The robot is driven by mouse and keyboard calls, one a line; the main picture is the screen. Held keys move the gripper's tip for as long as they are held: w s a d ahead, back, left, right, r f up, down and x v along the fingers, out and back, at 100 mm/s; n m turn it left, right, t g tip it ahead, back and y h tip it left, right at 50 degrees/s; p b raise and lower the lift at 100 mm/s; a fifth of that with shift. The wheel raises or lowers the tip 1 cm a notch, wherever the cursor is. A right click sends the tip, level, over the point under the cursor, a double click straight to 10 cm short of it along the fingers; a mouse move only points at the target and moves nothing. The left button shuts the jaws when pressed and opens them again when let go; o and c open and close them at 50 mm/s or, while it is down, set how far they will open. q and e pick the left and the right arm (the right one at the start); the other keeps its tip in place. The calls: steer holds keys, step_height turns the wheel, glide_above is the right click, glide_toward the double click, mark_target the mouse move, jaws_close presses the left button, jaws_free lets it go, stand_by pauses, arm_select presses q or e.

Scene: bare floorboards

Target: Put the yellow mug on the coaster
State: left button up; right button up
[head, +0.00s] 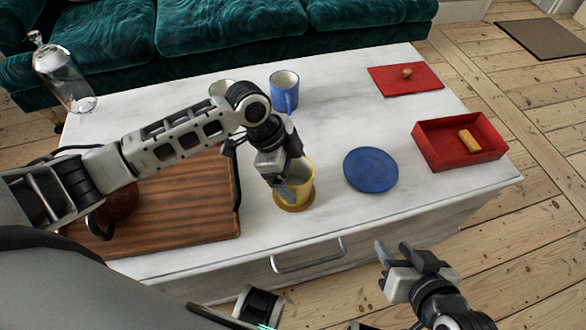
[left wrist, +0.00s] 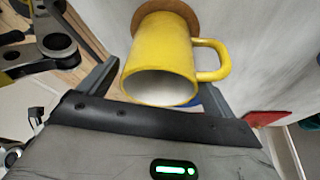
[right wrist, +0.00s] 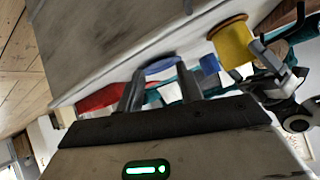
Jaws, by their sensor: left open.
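The yellow mug (head: 304,185) stands upright on the round brown coaster (head: 291,206) near the front edge of the table. In the left wrist view the mug (left wrist: 165,50) shows its open rim and its handle on the right, with the coaster (left wrist: 178,10) against its base. My left gripper (head: 283,178) is at the mug and hides part of it in the head view. Its fingers are apart, on either side of the mug. The right wrist view also shows the mug (right wrist: 234,42) against the coaster. My right gripper (head: 408,258) is open and empty, off the table's front.
A blue plate (head: 371,169) lies right of the mug. A wooden board (head: 185,200) is at the left. A red box (head: 432,148) and red mat (head: 385,80) are at the right. A blue mug (head: 283,88), a pale cup (head: 221,88) and a glass bottle (head: 62,75) stand further back.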

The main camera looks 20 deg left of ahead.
arm_select(q)
steer(key=w+p+v, duration=0.1)
steer(key=p+v, duration=0.2)
steer(key=v, duration=0.9)
steer(key=s+d+f+n+t+h, duration=0.35)
steer(key=s+d+f+n, duration=0.2)
steer(key=d, duration=0.35)
steer(key=s+a+n+t+y, duration=0.3)
steer(key=s+n+t, duration=0.2)
steer(key=n, duration=0.3)
steer(key=shift+s+a+f+t, duration=0.25)
steer(key=shift+s+f+t, duration=0.15)
steer(key=shift+t, duration=0.25)
arm_select(e)
steer(key=shift+t, duration=0.6)
steer(key=r, duration=0.1)
steer(key=d+r, duration=0.1)
steer(key=r, duration=0.3)
steer(key=shift+s+d+r, duration=0.2)
steer(key=shift+s, duration=0.1)
arm_select(q)
steer(key=shift+n+y, duration=0.25)
